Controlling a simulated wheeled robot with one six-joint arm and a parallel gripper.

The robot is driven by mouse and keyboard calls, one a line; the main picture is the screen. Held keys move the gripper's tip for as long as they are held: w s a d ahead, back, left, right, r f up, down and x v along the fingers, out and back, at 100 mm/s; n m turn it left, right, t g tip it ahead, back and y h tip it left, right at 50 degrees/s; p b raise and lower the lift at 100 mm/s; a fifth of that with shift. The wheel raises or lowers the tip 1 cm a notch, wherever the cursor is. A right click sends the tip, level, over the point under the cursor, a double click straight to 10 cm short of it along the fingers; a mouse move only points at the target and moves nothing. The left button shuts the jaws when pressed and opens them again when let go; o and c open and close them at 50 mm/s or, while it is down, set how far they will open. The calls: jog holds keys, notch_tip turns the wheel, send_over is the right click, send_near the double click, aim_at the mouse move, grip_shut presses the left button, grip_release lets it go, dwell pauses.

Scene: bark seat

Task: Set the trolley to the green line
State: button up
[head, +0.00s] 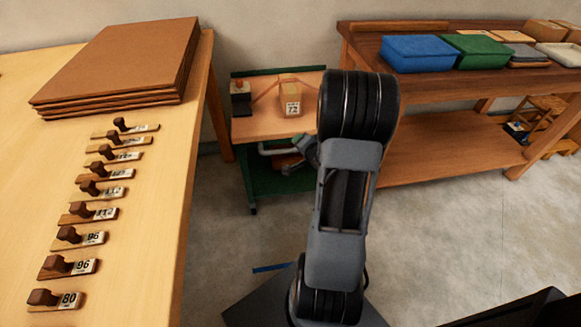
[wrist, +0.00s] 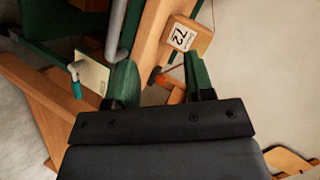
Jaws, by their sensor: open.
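The trolley (head: 257,125) has a green frame and wooden top and stands between the long table and the back bench. A grey bar handle (head: 274,148) is on its front; a grey bar also shows in the wrist view (wrist: 117,30). My gripper (head: 298,160) is at the trolley's front, close to the handle's right end, partly hidden by my arm. In the wrist view my gripper (wrist: 160,80) is open, and the bar passes by the left finger; I cannot tell whether they touch. No green line shows on the floor.
A blue strip (head: 271,267) lies on the floor before the trolley. A box marked 72 (head: 290,98) and a dark item (head: 241,98) stand on the trolley. The long table (head: 135,255) is at left, the bench (head: 440,90) at right.

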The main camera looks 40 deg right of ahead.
aim_at(291, 150)
notch_tip(291, 150, down, 10)
jog(key=s+d+m+t+y+b, duration=0.2)
jog(key=s+m+t+b, duration=0.1)
jog(key=m+b, duration=0.15)
jog(key=w+b, duration=0.1)
jog(key=w, duration=0.3)
jog(key=w+f+b, duration=0.1)
jog(key=w, duration=0.4)
jog(key=w+f+b, duration=0.1)
jog(key=w+b, duration=0.1)
jog(key=w, duration=0.2)
jog(key=shift+w+d, duration=0.2)
jog(key=shift+d, duration=0.2)
jog(key=shift+c, duration=0.5)
grip_shut()
